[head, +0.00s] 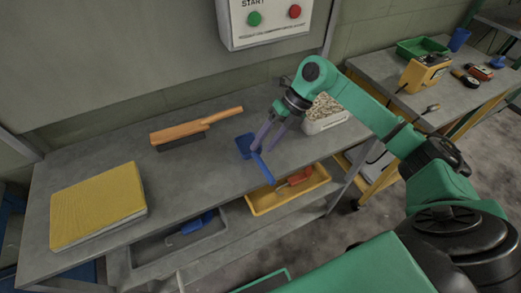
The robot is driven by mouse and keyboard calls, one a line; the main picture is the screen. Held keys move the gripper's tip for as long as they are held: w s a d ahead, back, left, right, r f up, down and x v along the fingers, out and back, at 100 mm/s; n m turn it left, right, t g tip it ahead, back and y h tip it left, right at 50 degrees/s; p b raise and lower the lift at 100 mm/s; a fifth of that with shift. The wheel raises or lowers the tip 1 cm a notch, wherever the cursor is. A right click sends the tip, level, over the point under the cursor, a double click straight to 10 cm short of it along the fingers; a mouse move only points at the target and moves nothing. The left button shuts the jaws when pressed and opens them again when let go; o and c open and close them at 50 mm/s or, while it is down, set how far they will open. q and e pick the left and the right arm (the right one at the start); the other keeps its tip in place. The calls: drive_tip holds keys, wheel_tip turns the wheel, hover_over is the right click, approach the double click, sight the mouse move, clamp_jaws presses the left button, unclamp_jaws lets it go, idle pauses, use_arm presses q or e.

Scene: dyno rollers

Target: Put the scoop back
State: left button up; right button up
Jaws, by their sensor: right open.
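A blue scoop (244,144) lies on the grey workbench (199,173), with its pan toward the back and its handle (263,168) pointing to the front edge. My right gripper (262,143) is over the scoop, pointing down, with its fingers open around or just above where the handle meets the pan. I cannot tell whether the fingers touch it. A white container of pale granules (325,121) stands to the right, partly hidden by my right arm. My left gripper is not in view.
A wooden-handled brush (195,127) and a yellow pad (97,204) lie on the bench to the left. Below are a grey bin (149,252) with a blue tool and a yellow tray (311,187) with an orange-red tool. A control panel (275,22) hangs behind.

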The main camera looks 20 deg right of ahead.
drive_tip(key=b+v, duration=0.1)
drive_tip(key=v, duration=0.8)
